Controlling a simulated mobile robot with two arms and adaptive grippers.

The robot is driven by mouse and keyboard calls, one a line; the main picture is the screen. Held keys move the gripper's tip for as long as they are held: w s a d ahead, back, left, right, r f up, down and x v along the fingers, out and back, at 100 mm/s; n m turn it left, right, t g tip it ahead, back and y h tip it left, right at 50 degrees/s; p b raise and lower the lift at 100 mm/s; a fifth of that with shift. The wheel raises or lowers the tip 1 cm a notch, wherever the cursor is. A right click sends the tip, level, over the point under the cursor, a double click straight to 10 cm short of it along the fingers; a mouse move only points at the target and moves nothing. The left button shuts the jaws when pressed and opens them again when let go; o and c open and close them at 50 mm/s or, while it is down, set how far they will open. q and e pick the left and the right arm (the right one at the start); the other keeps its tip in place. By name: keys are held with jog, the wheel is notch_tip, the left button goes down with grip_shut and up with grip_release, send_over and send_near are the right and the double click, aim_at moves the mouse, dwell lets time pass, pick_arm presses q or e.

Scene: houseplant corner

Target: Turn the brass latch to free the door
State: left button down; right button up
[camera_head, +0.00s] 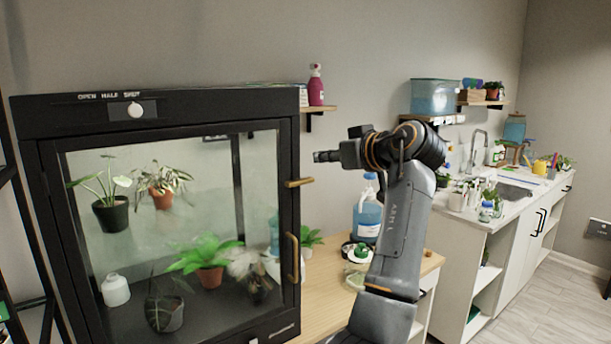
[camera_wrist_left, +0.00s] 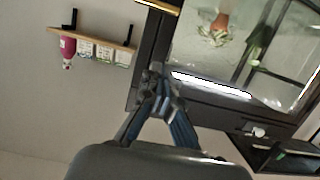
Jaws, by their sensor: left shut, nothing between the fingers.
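The brass latch (camera_head: 299,182) lies roughly level across the right edge of the dark-framed glass door (camera_head: 150,230), its free end sticking out past the frame. The door sits flush in the cabinet. In the left wrist view, a brass bar that looks like the latch (camera_wrist_left: 160,6) is cut by the top edge. My left gripper (camera_head: 320,156) is shut and empty, pointing left, a little above and right of the latch with a visible gap. Its closed fingertips (camera_wrist_left: 154,76) show against the dark frame in the wrist view. My right gripper is in neither view.
A brass door handle (camera_head: 293,257) stands upright below the latch. A white knob (camera_head: 136,109) is on the cabinet's top panel. A wall shelf (camera_head: 320,109) with a magenta bottle (camera_head: 316,86) is above my gripper. A wooden table (camera_head: 325,290) holds a blue jug (camera_head: 367,220).

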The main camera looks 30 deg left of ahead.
pick_arm(q)
jog(key=shift+a, duration=0.1)
jog(key=p, duration=0.3)
send_over(300, 182)
jog(key=s+d, duration=0.2)
jog(key=shift+s+a+f, duration=0.1)
jog(key=shift+s+f, duration=0.1)
jog(key=shift+f, duration=0.75)
jog(key=shift+w+a+f+p, duration=0.3)
jog(key=shift+a+f+p, duration=0.15)
jog(key=shift+a, duration=0.15)
notch_tip(300, 182, down, 2)
jog(key=shift+d+f+p, duration=0.15)
jog(key=shift+f+p, duration=0.05)
jog(key=shift+p, duration=0.15)
jog(key=shift+s+d+f, duration=0.1)
jog(key=shift+f, duration=0.55)
jog(key=shift+f, duration=0.1)
